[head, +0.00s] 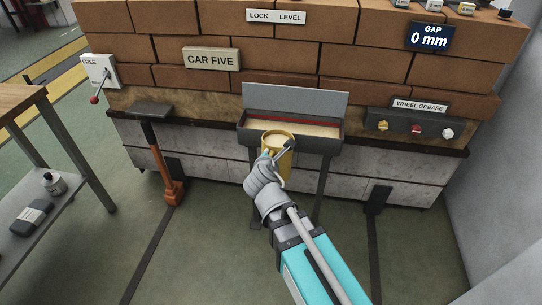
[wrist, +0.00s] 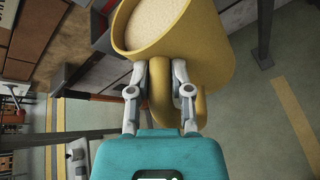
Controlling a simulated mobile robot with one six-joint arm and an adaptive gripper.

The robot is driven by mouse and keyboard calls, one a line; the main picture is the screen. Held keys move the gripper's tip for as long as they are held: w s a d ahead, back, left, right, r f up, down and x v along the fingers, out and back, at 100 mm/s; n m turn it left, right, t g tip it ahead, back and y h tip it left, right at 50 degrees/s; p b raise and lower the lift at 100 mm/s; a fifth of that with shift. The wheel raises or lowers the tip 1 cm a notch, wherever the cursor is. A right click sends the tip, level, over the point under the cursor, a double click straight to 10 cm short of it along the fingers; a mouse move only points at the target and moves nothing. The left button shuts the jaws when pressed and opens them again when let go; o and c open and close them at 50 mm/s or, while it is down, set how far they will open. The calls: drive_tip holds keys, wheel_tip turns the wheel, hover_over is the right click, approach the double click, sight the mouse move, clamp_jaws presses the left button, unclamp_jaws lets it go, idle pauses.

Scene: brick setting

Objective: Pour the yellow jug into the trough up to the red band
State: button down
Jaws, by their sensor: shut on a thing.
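The yellow jug (head: 279,160) is upright in front of the grey trough (head: 292,142), overlapping its front rim in the head view. In the wrist view the jug (wrist: 212,55) holds pale, grainy stuff close to its rim. My gripper (head: 276,153) is shut on the jug's handle, with a finger on each side of it in the wrist view (wrist: 161,78). The red band (head: 300,118) runs along the trough's inner back wall. Below it the trough's inside is pale cream; I cannot tell how deep any fill is.
A brick stack on a wheeled car stands behind the trough, with a grey box of coloured knobs (head: 416,128) to the right. An orange-handled tool (head: 163,165) stands left of the trough. A shelved table (head: 50,200) is at far left. The floor in front is clear.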

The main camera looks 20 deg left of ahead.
drive_tip(key=shift+w+r+g+p, duration=0.3)
drive_tip(key=shift+r+g+p, duration=0.15)
drive_tip(key=shift+p, duration=0.55)
idle(1.0)
drive_tip(key=shift+g, duration=0.65)
drive_tip(key=shift+w+r+p, duration=0.25)
drive_tip(key=shift+r+p, duration=0.4)
drive_tip(key=shift+p, duration=0.3)
drive_tip(key=shift+w+r+p, duration=0.25)
drive_tip(key=shift+r+p, duration=0.4)
drive_tip(key=shift+p, duration=0.35)
drive_tip(key=shift+w+r+p, duration=0.25)
drive_tip(key=shift+r+p, duration=0.4)
drive_tip(key=shift+p, duration=0.3)
idle(2.5)
